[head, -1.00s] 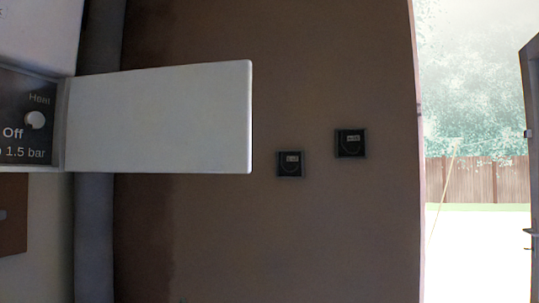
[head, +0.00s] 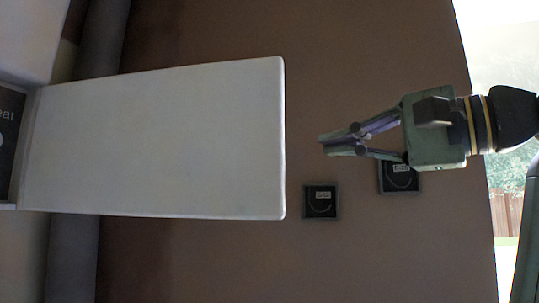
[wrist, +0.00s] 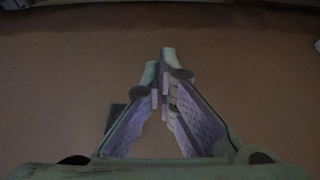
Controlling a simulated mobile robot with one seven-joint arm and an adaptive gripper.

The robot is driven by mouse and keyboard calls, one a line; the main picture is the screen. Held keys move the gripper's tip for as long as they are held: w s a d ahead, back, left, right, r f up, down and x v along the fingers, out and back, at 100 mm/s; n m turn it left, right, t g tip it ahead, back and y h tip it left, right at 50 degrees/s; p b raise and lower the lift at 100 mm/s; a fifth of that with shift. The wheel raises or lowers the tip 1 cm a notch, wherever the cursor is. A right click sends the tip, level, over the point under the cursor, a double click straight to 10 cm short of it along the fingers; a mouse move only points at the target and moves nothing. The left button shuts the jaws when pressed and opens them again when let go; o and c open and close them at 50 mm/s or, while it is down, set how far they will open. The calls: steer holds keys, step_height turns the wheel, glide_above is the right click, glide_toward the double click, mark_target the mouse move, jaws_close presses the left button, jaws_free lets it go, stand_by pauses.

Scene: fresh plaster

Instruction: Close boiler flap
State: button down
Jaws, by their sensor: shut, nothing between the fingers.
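The boiler flap (head: 165,140) is a large white panel standing open, swung out to the right from the boiler (head: 35,35) at the left edge of the head view. A strip of the dark control panel (head: 10,140) shows beside its hinged side. My gripper (head: 324,145) is shut and empty. In the head view it appears right of the flap's free edge, with a gap between them, fingertips pointing left. In the wrist view the closed fingertips (wrist: 161,80) show against the brown wall; the flap is not clearly seen there.
Two small dark square wall units hang on the brown wall: one (head: 320,202) below the gripper, another (head: 399,184) partly behind it. A grey vertical pipe (head: 103,45) runs behind the flap. A bright doorway (head: 507,215) is at the right.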

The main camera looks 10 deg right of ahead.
mark_target(283, 141)
steer(key=w+a+p, duration=0.1)
steer(key=a, duration=0.1)
steer(key=w+a+p, duration=0.1)
steer(key=a, duration=0.2)
steer(key=w+a+p, duration=0.1)
steer(key=a, duration=0.1)
steer(key=shift+a+r, duration=0.25)
steer(key=shift+r, duration=0.1)
steer(key=shift+s, duration=0.1)
stand_by(0.4)
